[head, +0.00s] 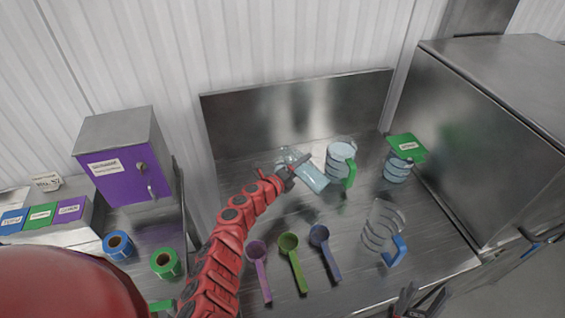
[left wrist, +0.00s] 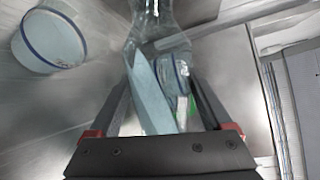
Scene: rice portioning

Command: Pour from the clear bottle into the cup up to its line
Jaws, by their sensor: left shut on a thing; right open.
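The clear bottle (head: 313,177) is tilted in the head view, with bluish contents toward its lower right end. My left gripper (head: 286,178) is shut on it, and the bottle (left wrist: 150,45) also shows between the fingers in the left wrist view. A clear cup with a green handle (head: 341,158) stands upright just right of the bottle. A clear cup with a blue handle (head: 382,226) is nearer the front right. A pale round vessel with a blue line (left wrist: 52,42) shows in the left wrist view. My right gripper (head: 418,302) is open and empty at the bottom edge.
A clear container with a green labelled top (head: 397,170) stands at the back right, beside a large metal box (head: 490,110). Purple, green and blue scoops (head: 292,262) lie in front. Tape rolls (head: 117,245) and a purple-fronted box (head: 125,175) are at left.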

